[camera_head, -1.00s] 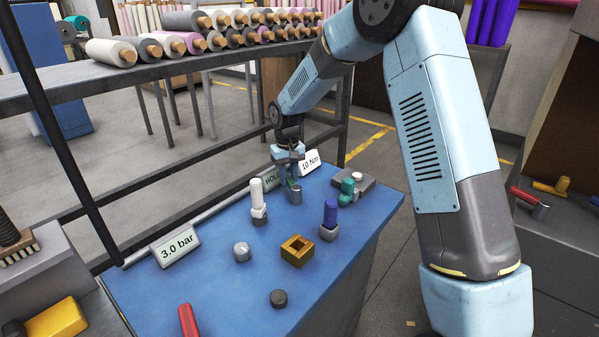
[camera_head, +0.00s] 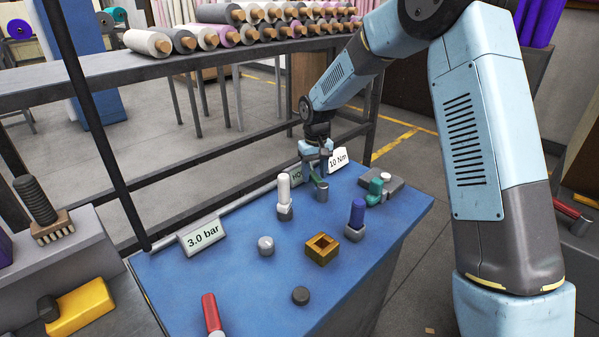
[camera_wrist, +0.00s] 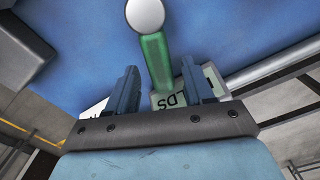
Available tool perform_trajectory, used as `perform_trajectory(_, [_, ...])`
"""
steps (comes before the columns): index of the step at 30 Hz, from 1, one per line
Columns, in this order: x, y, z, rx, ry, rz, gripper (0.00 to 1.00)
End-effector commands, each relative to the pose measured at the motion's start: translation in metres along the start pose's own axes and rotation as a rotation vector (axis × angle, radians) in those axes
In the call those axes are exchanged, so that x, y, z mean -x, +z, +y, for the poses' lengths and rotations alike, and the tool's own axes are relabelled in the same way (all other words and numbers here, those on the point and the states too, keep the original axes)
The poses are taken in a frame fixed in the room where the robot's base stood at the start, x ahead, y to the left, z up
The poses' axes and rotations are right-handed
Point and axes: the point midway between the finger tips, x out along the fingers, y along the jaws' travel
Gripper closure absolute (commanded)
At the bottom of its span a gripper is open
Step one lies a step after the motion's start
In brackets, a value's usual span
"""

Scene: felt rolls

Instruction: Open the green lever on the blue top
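The blue top (camera_head: 240,292) carries a green lever (camera_head: 319,182) on a grey round post (camera_head: 322,194) near its back edge. My gripper (camera_head: 315,172) points down over the lever. In the wrist view the green lever (camera_wrist: 157,62) runs from a pale round knob (camera_wrist: 145,14) down between my two fingers. My gripper (camera_wrist: 160,88) is open there, with a finger on either side of the lever and narrow gaps showing. Whether a finger touches it lower down, I cannot tell.
Near the lever stand a white-topped post (camera_head: 284,190), a teal fitting on a grey block (camera_head: 376,188) and a blue-topped post (camera_head: 357,214). A brass square socket (camera_head: 321,249), a grey knob (camera_head: 266,245), a "3.0 bar" sign (camera_head: 203,236) and a red handle (camera_head: 211,312) are further off.

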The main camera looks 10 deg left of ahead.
Motion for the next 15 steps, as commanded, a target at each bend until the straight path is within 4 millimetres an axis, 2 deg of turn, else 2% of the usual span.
perform_trajectory(8, [0.001, 0.001, 0.001, 0.000, 0.001, -0.002, 0.47])
perform_trajectory(11, [0.007, 0.000, 0.001, 0.000, 0.002, -0.001, 0.47])
perform_trajectory(15, [0.027, 0.000, 0.001, 0.000, 0.002, 0.001, 0.47])
